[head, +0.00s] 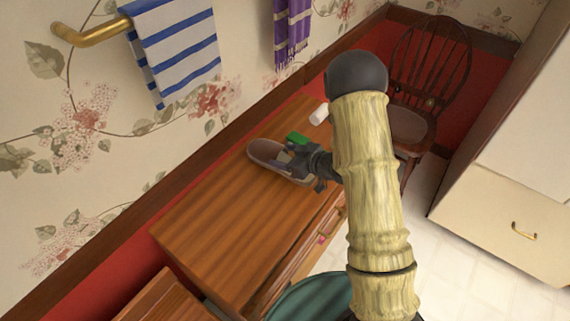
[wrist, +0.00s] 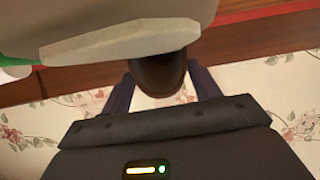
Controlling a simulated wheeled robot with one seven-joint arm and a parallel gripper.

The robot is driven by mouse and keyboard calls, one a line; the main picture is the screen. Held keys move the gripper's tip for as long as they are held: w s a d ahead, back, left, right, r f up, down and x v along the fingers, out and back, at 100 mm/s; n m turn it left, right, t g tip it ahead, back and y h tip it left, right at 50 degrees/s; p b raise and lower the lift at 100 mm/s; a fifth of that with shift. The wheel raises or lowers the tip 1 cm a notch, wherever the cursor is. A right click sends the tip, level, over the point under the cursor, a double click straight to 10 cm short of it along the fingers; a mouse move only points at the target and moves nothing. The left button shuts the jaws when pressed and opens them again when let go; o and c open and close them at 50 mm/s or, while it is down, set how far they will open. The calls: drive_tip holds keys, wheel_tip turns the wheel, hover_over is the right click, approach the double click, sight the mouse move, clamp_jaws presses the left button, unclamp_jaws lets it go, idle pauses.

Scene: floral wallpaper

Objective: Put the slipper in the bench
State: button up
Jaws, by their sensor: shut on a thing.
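The slipper (head: 266,152), brown-rimmed with a paler inside, shows in the head view over the top of the wooden bench (head: 225,220). I cannot tell whether it touches the top. My gripper (head: 308,166) is at its right end, partly hidden by my arm. In the wrist view, my gripper (wrist: 162,88) is shut on a dark brown part of the slipper (wrist: 158,72), which lies between the two fingers. A large pale, blurred shape fills the top of that view. The bench's front, with a small pink spot on it, is partly hidden by my arm.
A green item (head: 297,138) and a white cylinder (head: 319,114) are near the bench's far end. A dark wooden chair (head: 425,85) stands beyond. Striped towel (head: 178,50) and purple towel (head: 292,30) hang on the wall. A pale cabinet (head: 510,215) stands at right. The bench top's near part is clear.

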wheel_tip(320, 180, down, 4)
drive_tip(key=shift+f, duration=0.1)
idle(0.4)
drive_tip(key=o, duration=1)
drive_tip(key=shift+o, duration=0.2)
drive_tip(key=b+v, duration=0.1)
drive_tip(key=v, duration=1.1)
